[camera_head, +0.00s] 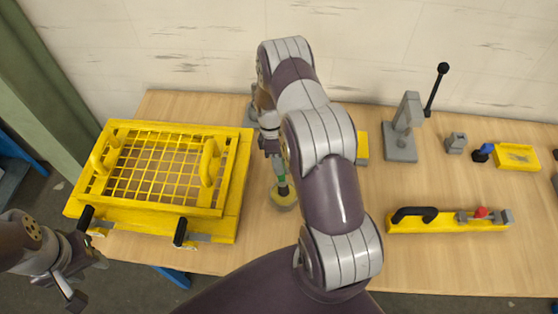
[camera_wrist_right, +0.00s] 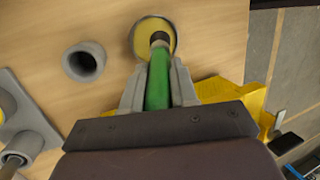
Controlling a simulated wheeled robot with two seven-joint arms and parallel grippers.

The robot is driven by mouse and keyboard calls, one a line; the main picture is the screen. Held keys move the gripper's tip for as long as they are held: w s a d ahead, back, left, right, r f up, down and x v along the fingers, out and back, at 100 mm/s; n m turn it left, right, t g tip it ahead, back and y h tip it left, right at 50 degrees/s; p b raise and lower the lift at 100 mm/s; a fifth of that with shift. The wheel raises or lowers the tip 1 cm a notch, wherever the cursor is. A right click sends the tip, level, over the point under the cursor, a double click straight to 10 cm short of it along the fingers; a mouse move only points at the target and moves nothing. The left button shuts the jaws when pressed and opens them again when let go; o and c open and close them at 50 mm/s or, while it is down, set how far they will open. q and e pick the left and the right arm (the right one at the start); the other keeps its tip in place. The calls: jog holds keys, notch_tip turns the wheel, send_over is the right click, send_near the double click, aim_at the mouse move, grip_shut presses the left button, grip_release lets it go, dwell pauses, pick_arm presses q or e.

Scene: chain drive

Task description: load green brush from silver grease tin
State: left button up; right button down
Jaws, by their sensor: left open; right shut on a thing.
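The green brush (camera_wrist_right: 157,82) is held in my right gripper (camera_wrist_right: 158,85), its dark lower end at the mouth of the grease tin. The grease tin (camera_head: 283,202) is round, with a grey rim and yellow inside, and stands on the table; it also shows in the right wrist view (camera_wrist_right: 140,45). Whether the brush tip touches the grease cannot be told. In the head view my right gripper (camera_head: 279,172) is above the tin, partly hidden by my arm. My left gripper (camera_head: 84,282) is open and empty at the lower left, off the table's front edge.
A yellow guard with a mesh (camera_head: 150,165) fills the table's left. A grey lever press (camera_head: 402,135), a yellow tool bar (camera_head: 445,222) and a yellow tray (camera_head: 517,157) stand to the right. A grey cup (camera_wrist_right: 84,62) is near the tin. The right front table is clear.

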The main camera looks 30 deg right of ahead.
dwell(0.3)
jog(key=shift+f+b, duration=0.55)
jog(key=shift+f, duration=0.15)
dwell(1.4)
notch_tip(320, 180, up, 7)
jog(key=p, duration=0.5)
jog(key=shift+r, duration=0.1)
dwell(0.7)
